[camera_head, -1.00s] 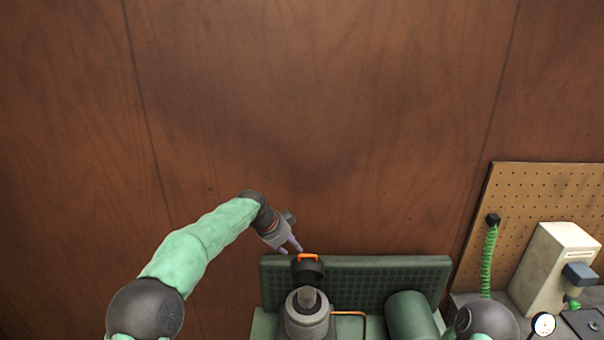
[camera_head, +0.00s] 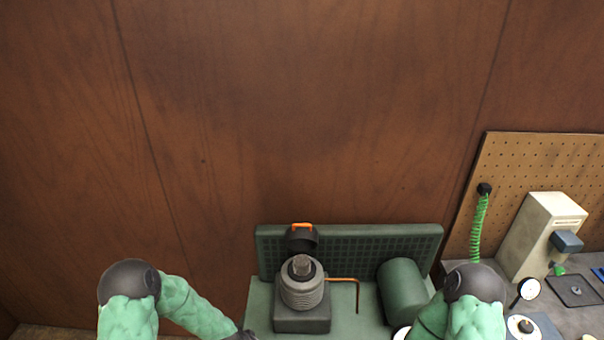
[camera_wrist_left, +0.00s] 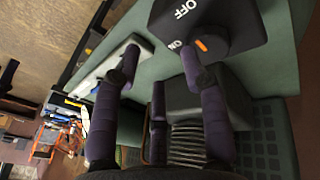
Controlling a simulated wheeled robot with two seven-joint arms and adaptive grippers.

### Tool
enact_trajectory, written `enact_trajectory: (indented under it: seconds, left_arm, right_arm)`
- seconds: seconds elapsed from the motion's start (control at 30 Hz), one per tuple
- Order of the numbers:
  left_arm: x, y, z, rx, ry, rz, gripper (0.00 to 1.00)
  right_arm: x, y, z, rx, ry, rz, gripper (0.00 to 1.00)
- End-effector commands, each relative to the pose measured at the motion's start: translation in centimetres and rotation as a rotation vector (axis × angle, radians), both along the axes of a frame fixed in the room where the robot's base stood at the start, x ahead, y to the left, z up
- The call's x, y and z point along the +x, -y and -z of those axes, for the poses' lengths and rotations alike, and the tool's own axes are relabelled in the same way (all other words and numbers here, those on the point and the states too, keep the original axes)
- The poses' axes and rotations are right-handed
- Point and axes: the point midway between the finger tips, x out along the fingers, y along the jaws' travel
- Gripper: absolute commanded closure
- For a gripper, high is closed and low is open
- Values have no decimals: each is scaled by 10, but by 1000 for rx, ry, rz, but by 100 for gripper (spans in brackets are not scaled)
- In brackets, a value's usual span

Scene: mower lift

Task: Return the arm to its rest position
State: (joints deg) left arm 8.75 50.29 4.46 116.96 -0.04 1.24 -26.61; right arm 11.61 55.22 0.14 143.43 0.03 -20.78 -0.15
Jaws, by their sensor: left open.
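My left arm (camera_head: 195,306) comes in at the lower left of the head view. It bends down to the right, and its dark wrist is cut off by the bottom edge, left of the green machine (camera_head: 258,300). In the left wrist view my left gripper (camera_wrist_left: 160,65) has its purple fingers spread, with nothing between them. A black switch box (camera_wrist_left: 228,22) marked OFF and ON, with an orange-marked knob, is just beyond the fingertips. My right arm (camera_head: 470,310) is folded low at the right; its gripper is out of view.
The green machine carries a ribbed grey cylinder (camera_head: 302,288), a black cap with an orange handle (camera_head: 302,238), an orange-brown pipe (camera_head: 345,280) and a green tank (camera_head: 402,290). A pegboard (camera_head: 550,160) and a beige device (camera_head: 540,235) stand right. The wooden wall (camera_head: 300,110) behind is clear.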

Motion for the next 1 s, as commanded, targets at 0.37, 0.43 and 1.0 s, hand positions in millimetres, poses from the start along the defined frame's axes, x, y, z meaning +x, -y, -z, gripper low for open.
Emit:
enact_trajectory:
  seconds: [0.37,0.43,1.0]
  left_arm:
    - [-153,0,32,-47,-253,-422,56]
    - [-174,1,31,-52,-287,-481,56]
    - [-184,8,107,-54,-292,-510,56]
  right_arm:
    - [0,0,0,0,0,0,30]
    - [0,0,0,0,0,0,30]
    - [0,0,83,0,0,0,30]
